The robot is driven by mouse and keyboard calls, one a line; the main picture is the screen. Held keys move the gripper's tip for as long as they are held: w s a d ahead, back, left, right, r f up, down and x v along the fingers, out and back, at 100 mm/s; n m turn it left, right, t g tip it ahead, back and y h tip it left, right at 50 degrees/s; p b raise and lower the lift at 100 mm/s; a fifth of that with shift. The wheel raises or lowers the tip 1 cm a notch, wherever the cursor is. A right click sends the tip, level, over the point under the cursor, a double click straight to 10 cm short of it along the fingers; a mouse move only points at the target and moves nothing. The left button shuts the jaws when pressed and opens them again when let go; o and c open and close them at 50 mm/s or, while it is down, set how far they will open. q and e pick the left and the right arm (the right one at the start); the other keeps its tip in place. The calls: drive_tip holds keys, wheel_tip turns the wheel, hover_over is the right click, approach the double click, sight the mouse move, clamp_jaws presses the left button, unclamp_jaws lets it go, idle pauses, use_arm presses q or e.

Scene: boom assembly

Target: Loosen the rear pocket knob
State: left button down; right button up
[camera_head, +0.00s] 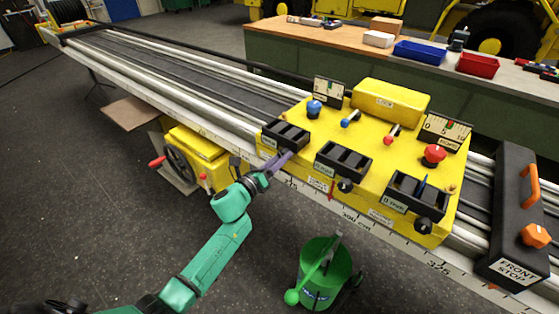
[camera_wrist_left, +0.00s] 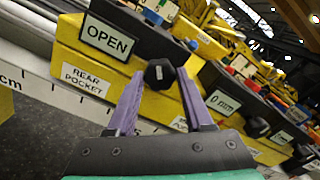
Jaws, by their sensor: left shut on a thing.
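The rear pocket knob (camera_wrist_left: 159,74) is black and faceted, on the yellow front face in the left wrist view, right of the REAR POCKET label (camera_wrist_left: 86,80). My left gripper (camera_wrist_left: 160,78) has its purple fingers on both sides of the knob, shut on it. In the head view, my left gripper (camera_head: 278,163) reaches up to the front of the rear pocket (camera_head: 286,134), a black slotted block at the left end of the yellow carriage (camera_head: 388,143). The knob is hidden there by the gripper. A sign by the pocket reads OPEN (camera_wrist_left: 107,37). My right gripper is not in view.
Two similar black pockets, middle (camera_head: 343,160) and front (camera_head: 416,194), sit to the right with their own knobs. A black front stop (camera_head: 515,215) stands on the rails at right. A green canister (camera_head: 326,272) stands on the floor below the carriage.

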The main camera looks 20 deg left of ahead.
use_arm(q)
drive_tip(key=n+p, duration=0.4)
drive_tip(key=n, duration=2.1)
drive_tip(key=shift+n+p, duration=0.4)
drive_tip(key=shift+f, duration=0.1)
drive_tip(key=shift+c, duration=1.4)
unclamp_jaws()
drive_tip(key=shift+s, duration=0.1)
